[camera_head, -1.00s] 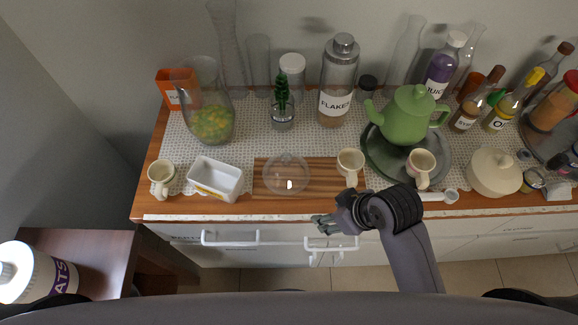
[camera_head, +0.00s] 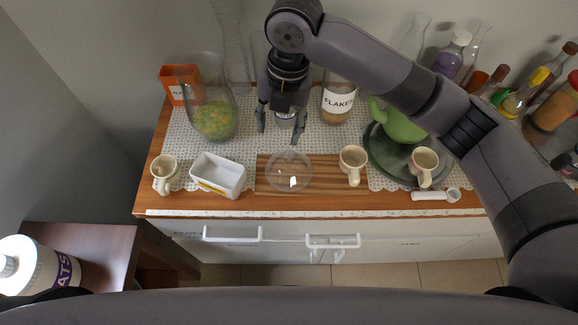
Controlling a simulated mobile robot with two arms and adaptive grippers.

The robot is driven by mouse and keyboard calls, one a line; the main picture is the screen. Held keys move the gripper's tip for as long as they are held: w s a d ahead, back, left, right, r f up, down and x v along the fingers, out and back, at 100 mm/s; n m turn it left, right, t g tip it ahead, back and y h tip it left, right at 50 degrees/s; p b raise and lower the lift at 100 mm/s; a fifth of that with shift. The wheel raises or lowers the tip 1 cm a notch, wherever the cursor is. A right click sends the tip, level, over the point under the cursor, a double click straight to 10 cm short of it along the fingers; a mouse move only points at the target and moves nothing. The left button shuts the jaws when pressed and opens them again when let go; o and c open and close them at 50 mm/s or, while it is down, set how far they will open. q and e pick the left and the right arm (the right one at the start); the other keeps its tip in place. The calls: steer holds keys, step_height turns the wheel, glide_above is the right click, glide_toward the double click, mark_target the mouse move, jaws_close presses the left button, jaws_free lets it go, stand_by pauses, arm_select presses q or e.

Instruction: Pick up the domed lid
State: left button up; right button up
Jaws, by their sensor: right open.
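The domed lid (camera_head: 289,172) looks like a clear, see-through dome lying on the striped wooden board (camera_head: 325,178) near the middle of the counter. My right gripper (camera_head: 279,140) points down just behind the lid, its two fingers spread and empty. The fingertips show above the lid's far edge in the picture; I cannot tell their exact height or whether they touch it. My left gripper is not in view.
A white dish (camera_head: 218,175) stands left of the board and a cream mug (camera_head: 352,164) sits on its right part. A glass vase (camera_head: 212,112) and the flakes jar (camera_head: 338,100) stand behind. My right arm hides part of the green teapot (camera_head: 398,125).

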step_height(320, 180, up, 3)
steer(key=w+d+n+h, duration=0.1)
steer(key=w+d+n, duration=0.1)
steer(key=p, duration=0.3)
glide_toward(289, 153)
steer(key=f, duration=0.5)
steer(key=shift+s+f, duration=0.15)
steer(key=shift+s, duration=0.1)
steer(key=shift+w+a+f, duration=0.1)
steer(key=shift+f, duration=0.45)
step_height(289, 153, down, 4)
steer(key=shift+w+f+p, duration=0.1)
steer(key=shift+f+p, duration=0.05)
steer(key=shift+p, duration=0.7)
steer(key=shift+c, duration=0.3)
jaws_close()
